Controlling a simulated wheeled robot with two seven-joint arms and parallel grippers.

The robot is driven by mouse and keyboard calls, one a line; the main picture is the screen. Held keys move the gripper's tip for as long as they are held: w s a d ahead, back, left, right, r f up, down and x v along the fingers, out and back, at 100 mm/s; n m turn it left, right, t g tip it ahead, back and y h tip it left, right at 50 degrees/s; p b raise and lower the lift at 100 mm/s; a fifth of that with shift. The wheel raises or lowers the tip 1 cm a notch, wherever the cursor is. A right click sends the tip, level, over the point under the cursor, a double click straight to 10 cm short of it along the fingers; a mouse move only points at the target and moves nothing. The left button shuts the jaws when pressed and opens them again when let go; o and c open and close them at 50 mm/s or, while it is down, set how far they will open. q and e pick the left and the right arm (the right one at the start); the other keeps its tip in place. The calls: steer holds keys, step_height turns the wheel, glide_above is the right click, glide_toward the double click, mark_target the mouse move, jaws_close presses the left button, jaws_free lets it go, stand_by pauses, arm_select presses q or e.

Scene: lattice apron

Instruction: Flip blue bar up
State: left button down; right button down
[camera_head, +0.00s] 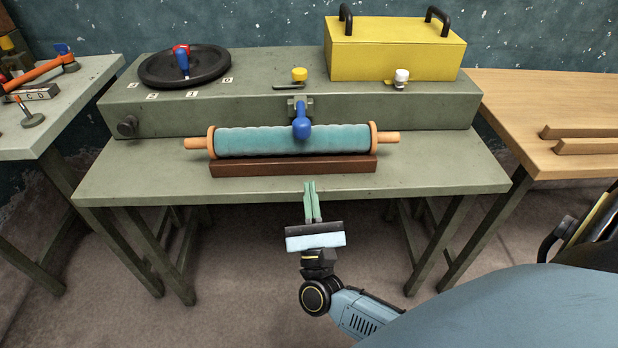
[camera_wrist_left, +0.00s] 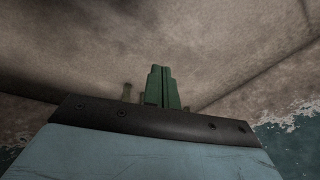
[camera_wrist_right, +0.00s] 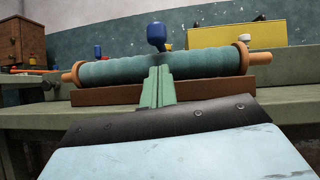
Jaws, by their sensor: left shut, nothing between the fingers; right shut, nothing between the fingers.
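The blue bar (camera_head: 302,120) is a short blue lever with a rounded end, on the front face of the green-grey raised box. It hangs down in front of the box, its end over the teal roller. In the right wrist view the blue bar (camera_wrist_right: 157,36) shows above the roller, just beyond the fingertips. My right gripper (camera_head: 311,185) is shut and empty, in front of the table's front edge and below the bar, apart from it. It also shows in the right wrist view (camera_wrist_right: 158,72). My left gripper (camera_wrist_left: 161,70) is shut and empty, facing bare floor and wall.
The teal roller (camera_head: 260,141) with wooden handles lies on a brown cradle (camera_head: 290,167), between my right gripper and the bar. A yellow box (camera_head: 395,55), yellow knob (camera_head: 299,74), white knob (camera_head: 401,75) and black disc (camera_head: 205,71) with a blue-red handle stand on top of the raised box.

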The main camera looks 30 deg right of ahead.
steer(key=x, duration=0.7)
steer(key=shift+r, duration=0.1)
arm_select(q)
steer(key=shift+s+a+f, duration=0.35)
steer(key=shift+a+f, duration=0.05)
steer(key=shift+f, duration=0.25)
arm_select(e)
steer(key=shift+x, duration=0.75)
arm_select(q)
steer(key=shift+w+r+p, duration=0.1)
steer(key=shift+p, duration=0.25)
steer(key=shift+a, duration=0.1)
arm_select(e)
steer(key=shift+r, duration=0.1)
